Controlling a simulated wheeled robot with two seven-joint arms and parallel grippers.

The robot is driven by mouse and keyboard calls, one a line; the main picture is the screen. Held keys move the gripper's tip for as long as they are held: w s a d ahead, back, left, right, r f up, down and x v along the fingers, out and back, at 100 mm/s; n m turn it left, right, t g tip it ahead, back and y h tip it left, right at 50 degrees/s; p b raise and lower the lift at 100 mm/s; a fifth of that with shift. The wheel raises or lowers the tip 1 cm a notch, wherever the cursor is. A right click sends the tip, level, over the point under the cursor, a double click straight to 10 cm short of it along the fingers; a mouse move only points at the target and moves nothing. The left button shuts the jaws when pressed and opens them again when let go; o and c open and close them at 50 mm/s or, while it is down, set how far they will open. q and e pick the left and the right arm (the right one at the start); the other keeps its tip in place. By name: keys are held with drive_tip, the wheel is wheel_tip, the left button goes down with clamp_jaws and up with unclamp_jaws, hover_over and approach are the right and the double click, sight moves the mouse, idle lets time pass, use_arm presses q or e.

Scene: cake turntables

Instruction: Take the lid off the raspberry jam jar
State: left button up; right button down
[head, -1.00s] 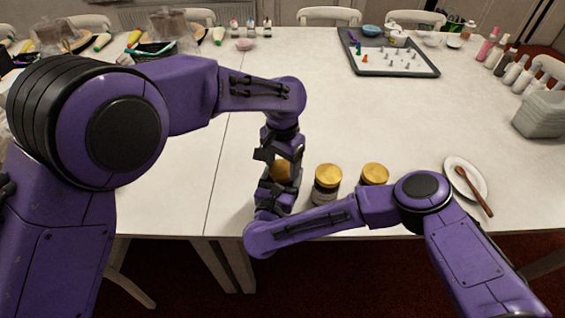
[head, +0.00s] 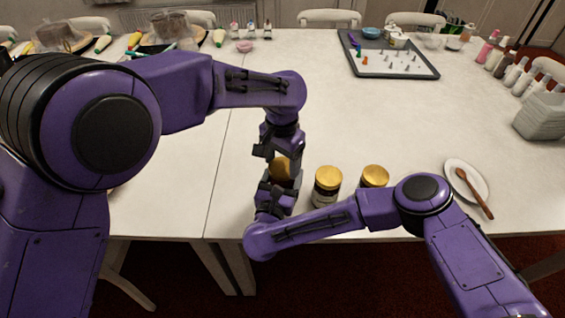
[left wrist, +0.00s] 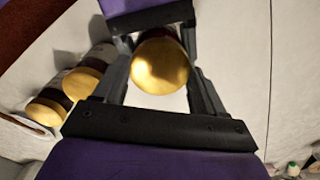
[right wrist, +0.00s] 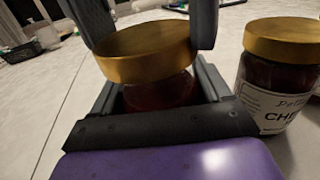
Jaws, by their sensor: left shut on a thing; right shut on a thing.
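The jar (right wrist: 158,92) with dark red contents and a gold lid (right wrist: 145,52) stands at the near table edge, left of two similar jars. Its label is hidden, so I cannot read its kind. My left gripper (head: 279,158) comes from above and is shut on the gold lid, a finger on each side; the lid also shows in the left wrist view (left wrist: 160,66). My right gripper (head: 277,195) is shut on the jar body below the lid. The lid looks slightly tilted over the jar; I cannot tell whether it is loose.
A gold-lidded jar (head: 326,188) with a label starting "CHE" stands just right of my grippers, and another jar (head: 375,176) beyond it. A plate (head: 452,170) with a wooden spoon (head: 475,195) lies further right. A grey tray (head: 396,70) is at the back. The table middle is clear.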

sight(282, 166)
use_arm(q)
drive_tip(key=shift+r, duration=0.3)
drive_tip(key=shift+r, duration=2)
use_arm(e)
unclamp_jaws()
